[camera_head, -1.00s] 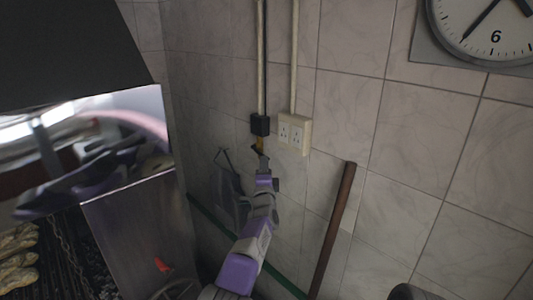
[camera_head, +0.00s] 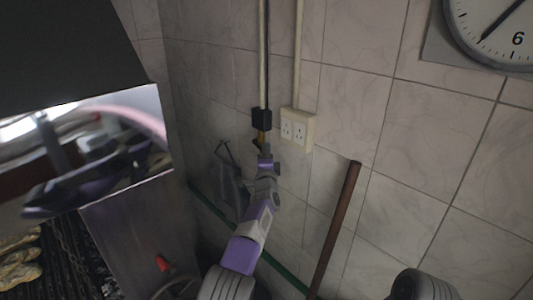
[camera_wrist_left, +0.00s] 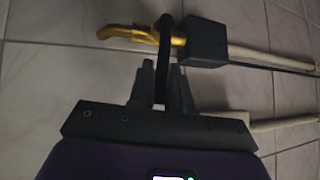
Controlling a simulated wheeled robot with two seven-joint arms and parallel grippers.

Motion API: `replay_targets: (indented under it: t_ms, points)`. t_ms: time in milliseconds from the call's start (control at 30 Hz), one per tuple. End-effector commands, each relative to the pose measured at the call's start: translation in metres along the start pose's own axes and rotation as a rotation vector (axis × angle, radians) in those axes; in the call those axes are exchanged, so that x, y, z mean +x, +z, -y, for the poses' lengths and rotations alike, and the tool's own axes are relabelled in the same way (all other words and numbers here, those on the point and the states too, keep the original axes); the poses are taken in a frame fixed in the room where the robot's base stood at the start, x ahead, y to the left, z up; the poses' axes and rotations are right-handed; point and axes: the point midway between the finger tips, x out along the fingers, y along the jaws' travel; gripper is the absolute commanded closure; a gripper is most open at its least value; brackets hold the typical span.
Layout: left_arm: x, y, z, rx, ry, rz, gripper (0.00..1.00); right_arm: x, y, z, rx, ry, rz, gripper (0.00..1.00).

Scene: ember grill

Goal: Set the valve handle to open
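The valve handle (camera_wrist_left: 164,45) is a dark, thin lever at a yellow valve body (camera_wrist_left: 140,34), which joins a black box (camera_wrist_left: 203,42) on the wall pipe. In the head view the yellow valve (camera_head: 262,137) is small, just under the black box, and the handle is hard to make out there. My left gripper (camera_wrist_left: 164,70) has its two dark fingers close on either side of the lever, with little or no gap, and appears shut on it. In the head view my left gripper (camera_head: 263,152) is at the valve. My right gripper is not in view.
A brown pole (camera_head: 334,230) leans on the tiled wall. A dark grey hanging object (camera_head: 229,187) and a green pipe (camera_head: 212,218) are on the wall below. The grill (camera_head: 60,262) stands left.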

Motion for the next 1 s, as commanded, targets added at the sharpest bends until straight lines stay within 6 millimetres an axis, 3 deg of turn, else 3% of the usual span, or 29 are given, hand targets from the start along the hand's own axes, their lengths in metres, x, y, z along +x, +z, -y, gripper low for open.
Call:
replay_targets:
  t_ms: [267, 500, 800, 833, 933, 1000]
  points:
    - [0.0, 0.0, 0.0, 0.003, -0.004, -0.001, 1.0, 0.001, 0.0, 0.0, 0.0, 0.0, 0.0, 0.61]
    - [-0.001, 0.003, -0.011, 0.079, -0.081, -0.021, 1.0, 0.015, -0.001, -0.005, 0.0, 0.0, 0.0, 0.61]
    - [-0.001, 0.002, -0.009, 0.084, -0.088, -0.024, 1.0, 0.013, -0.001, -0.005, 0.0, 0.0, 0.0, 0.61]
    - [-0.001, 0.002, -0.009, 0.084, -0.088, -0.024, 0.78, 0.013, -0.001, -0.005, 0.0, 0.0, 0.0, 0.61]
    - [-0.001, 0.002, -0.009, 0.084, -0.088, -0.024, 0.62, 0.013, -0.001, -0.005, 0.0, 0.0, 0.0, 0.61]
    - [-0.001, 0.002, -0.009, 0.084, -0.088, -0.024, 0.62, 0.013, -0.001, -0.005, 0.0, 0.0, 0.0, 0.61]
